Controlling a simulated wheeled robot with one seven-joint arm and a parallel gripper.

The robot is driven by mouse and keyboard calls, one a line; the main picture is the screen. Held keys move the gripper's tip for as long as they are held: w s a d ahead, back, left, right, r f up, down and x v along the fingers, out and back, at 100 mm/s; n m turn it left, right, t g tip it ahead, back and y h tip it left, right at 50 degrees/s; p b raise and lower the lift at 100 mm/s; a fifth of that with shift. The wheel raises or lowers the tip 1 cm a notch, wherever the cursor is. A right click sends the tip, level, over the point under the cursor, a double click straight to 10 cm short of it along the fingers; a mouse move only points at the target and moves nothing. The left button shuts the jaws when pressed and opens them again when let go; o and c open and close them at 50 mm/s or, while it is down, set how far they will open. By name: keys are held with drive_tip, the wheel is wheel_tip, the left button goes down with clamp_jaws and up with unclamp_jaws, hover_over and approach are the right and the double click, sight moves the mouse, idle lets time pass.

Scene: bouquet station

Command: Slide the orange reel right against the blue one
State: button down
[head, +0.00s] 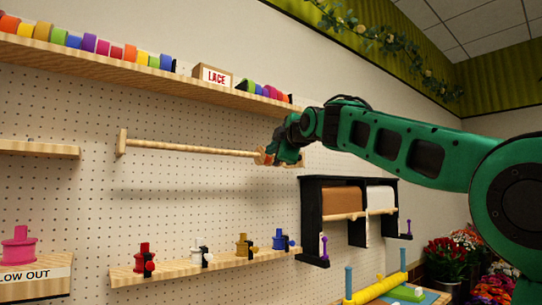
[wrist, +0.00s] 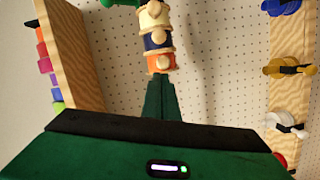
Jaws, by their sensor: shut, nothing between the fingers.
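In the wrist view the orange reel (wrist: 160,63) is the nearest of a row of reels in front of the pegboard. The blue reel (wrist: 157,40) comes right after it, then a cream reel (wrist: 153,15). Orange and blue look close together; I cannot tell whether their rims touch. My gripper (wrist: 160,84) is shut and empty, its tips at the near edge of the orange reel; contact is unclear. In the head view my gripper (head: 284,155) is at the right part of the wooden rod (head: 190,149) and hides most of the reels.
A shelf of ribbon rolls with a LACE box (head: 212,76) runs above the rod. A lower shelf (head: 180,268) carries red, white, yellow and blue spools. A black paper-roll rack (head: 312,215) stands at lower right. The rod's left part is bare.

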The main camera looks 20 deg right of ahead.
drive_tip(key=s+a+r, duration=0.1)
drive_tip(key=s, duration=1)
drive_tip(key=shift+a+r, duration=0.3)
drive_tip(key=shift+r, duration=0.05)
drive_tip(key=s+d+f+m+g+h, duration=0.1)
drive_tip(key=s+d+f+m+g, duration=0.4)
drive_tip(key=f, duration=0.6)
drive_tip(key=s+d+f+m+h, duration=0.1)
drive_tip(key=d+f+m+h, duration=0.1)
drive_tip(key=d+f, duration=0.65)
drive_tip(key=s+d+f+m+g+h, duration=0.1)
drive_tip(key=s+d+f+m+g, duration=0.25)
drive_tip(key=f, duration=0.95)
drive_tip(key=s+d+f+m+g+y, duration=0.1)
drive_tip(key=s+f+m+g, duration=0.7)
drive_tip(key=s+f, duration=1.9)
drive_tip(key=s+d+m, duration=0.1)
drive_tip(key=s+m, duration=0.2)
drive_tip(key=m, duration=0.1)
drive_tip(key=shift+d+f+g+y, duration=0.3)
drive_tip(key=shift+d+g, duration=0.05)
drive_tip(key=shift+d, duration=0.05)
